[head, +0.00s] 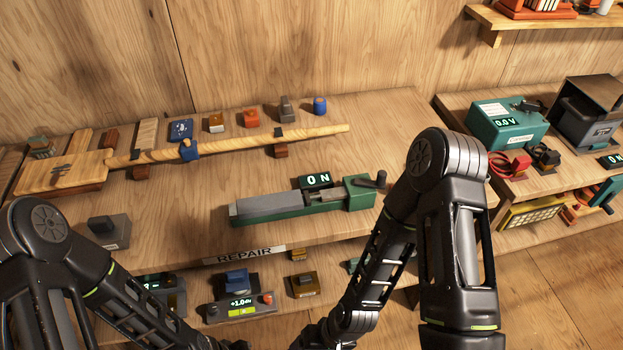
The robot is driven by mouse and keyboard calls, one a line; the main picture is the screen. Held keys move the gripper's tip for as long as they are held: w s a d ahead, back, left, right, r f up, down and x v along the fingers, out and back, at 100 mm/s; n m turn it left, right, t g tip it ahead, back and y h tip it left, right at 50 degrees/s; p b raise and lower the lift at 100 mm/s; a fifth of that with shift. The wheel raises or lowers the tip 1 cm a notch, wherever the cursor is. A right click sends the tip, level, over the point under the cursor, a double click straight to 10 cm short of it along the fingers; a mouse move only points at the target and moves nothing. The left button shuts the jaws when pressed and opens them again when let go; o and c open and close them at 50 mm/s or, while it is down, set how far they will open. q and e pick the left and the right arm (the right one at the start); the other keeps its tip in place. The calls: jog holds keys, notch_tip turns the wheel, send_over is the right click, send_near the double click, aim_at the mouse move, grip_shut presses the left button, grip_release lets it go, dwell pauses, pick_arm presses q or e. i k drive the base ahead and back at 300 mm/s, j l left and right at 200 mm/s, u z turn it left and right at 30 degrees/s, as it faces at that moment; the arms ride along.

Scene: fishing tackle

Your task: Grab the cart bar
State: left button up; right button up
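No cart or cart bar can be made out in the head view. My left arm comes in from the lower left and runs down past the bottom edge. My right arm bends down from the right of centre, and its dark wrist end reaches the bottom edge near the middle. Neither pair of gripper fingers shows, so what they hold is hidden.
A wooden bench (190,230) marked REPAIR carries a long wooden paddle (240,142) and a green vise-like device (300,203). Small devices sit on a lower level, including one with a display (240,305). A second bench at right holds a teal meter (506,122). Wooden floor (540,290) shows lower right.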

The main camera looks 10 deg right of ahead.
aim_at(279, 202)
jog(key=j+z, duration=0.1)
jog(key=z, duration=1.8)
jog(key=k+j, duration=0.15)
jog(key=k, duration=0.4)
